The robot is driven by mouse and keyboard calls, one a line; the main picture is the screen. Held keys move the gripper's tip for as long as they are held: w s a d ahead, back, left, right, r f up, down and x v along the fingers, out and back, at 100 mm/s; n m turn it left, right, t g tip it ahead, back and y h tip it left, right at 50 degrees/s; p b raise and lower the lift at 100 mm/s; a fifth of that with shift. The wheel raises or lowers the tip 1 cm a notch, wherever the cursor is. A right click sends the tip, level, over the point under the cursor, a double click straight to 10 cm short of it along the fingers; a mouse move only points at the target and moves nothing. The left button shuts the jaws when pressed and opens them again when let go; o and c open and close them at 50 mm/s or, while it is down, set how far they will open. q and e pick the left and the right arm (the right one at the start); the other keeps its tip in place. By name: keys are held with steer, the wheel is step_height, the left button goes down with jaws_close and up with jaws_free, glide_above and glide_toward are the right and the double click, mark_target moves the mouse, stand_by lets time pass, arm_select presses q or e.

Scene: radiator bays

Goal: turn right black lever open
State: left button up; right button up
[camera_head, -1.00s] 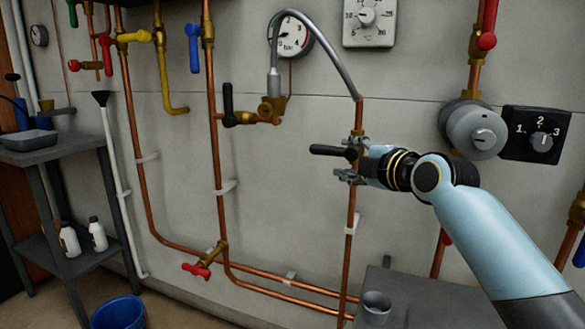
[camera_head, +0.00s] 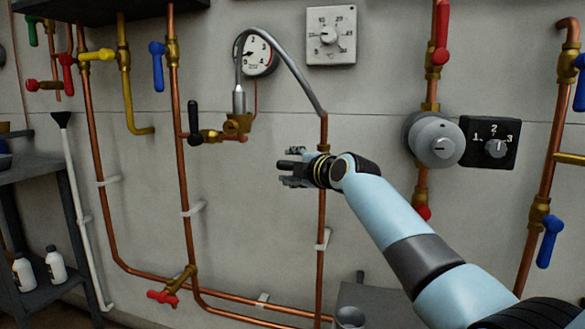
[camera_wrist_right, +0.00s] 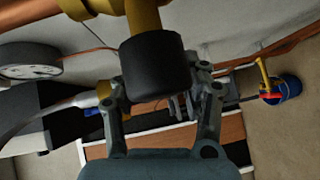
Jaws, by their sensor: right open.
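The right black lever (camera_wrist_right: 152,68) sits between the fingers of my right gripper (camera_wrist_right: 165,95) in the right wrist view, its blunt black end close to the camera and a brass valve stem (camera_wrist_right: 143,18) behind it. The fingers are open on either side of it. In the head view my right gripper (camera_head: 290,168) is just left of the copper pipe (camera_head: 322,210) that carries this valve. There the lever is mostly hidden by the gripper, and its angle is hard to tell. My left gripper is not in view.
Another black lever (camera_head: 194,122) points up on a brass valve to the left. A grey hose (camera_head: 290,68) arches from there to the right pipe. A grey dial (camera_head: 434,139) and a black selector (camera_head: 488,143) are to the right. A grey stand (camera_head: 375,300) is below.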

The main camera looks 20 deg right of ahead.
jaws_close()
arm_select(q)
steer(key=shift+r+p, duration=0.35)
steer(key=shift+p, duration=0.05)
arm_select(e)
steer(key=shift+f+n, duration=0.15)
steer(key=shift+n, duration=0.15)
steer(key=shift+f+n+g+h+p, duration=0.2)
steer(key=shift+n+g+h+p, duration=0.15)
steer(key=shift+g+p, duration=0.3)
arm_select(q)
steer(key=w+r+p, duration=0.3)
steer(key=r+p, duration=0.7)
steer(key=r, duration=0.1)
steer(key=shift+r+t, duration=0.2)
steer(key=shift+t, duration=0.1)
arm_select(e)
steer(key=s+d+f+n+g+h, duration=0.3)
steer(key=d+f+n+g+h, duration=0.2)
steer(key=n+g+h, duration=0.2)
steer(key=shift+s+f+g+h, duration=0.35)
steer(key=shift+g+h, duration=0.4)
steer(key=shift+h, duration=0.3)
steer(key=shift+d, duration=0.15)
